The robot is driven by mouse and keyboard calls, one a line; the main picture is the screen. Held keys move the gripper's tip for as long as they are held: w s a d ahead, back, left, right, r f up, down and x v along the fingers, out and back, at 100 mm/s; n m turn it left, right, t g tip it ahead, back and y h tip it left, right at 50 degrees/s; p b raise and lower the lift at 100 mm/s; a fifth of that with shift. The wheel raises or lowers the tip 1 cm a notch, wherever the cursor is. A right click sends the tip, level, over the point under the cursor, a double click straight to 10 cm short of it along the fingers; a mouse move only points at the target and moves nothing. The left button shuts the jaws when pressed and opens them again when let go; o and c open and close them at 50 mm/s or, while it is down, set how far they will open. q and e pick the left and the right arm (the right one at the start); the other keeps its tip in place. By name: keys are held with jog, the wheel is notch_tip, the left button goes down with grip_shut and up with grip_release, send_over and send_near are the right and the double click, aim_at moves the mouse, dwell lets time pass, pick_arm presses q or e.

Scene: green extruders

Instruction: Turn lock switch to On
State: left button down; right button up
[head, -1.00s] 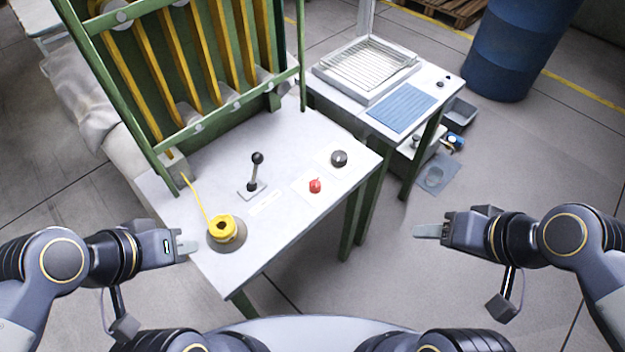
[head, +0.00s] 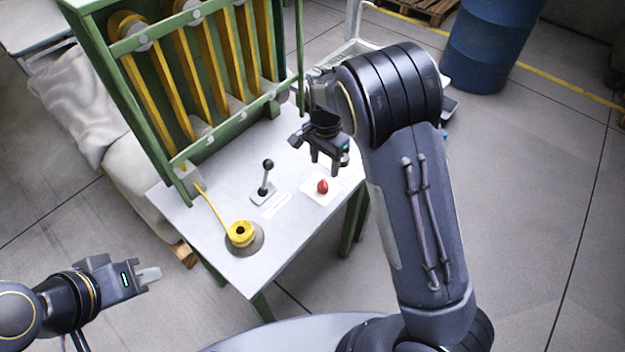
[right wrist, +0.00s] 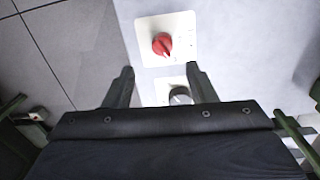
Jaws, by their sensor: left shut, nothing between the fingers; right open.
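The red rotary switch (head: 322,187) sits on a white plate on the front right part of the machine's table. It also shows in the right wrist view (right wrist: 162,44), just beyond the fingertips. A dark knob (right wrist: 180,95) on a second plate lies between the fingers in that view, partly hidden by my gripper; my arm hides it in the head view. My right gripper (head: 325,170) is open above the table, pointing down, close to the red switch and not touching it. My left gripper (head: 150,275) is shut and empty, off the table's left side.
A black lever (head: 266,175) stands upright left of the red switch. The green frame (head: 190,150) with yellow bars rises behind. A blue barrel (head: 495,45) stands at the back right.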

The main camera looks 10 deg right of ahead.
aim_at(323, 181)
jog(key=shift+w+a+f, duration=0.15)
jog(key=shift+a+f, duration=0.05)
jog(key=shift+f, duration=0.4)
notch_tip(323, 181, down, 7)
jog(key=shift+d+f+p, duration=0.1)
jog(key=shift+p, duration=0.3)
jog(key=c, duration=1)
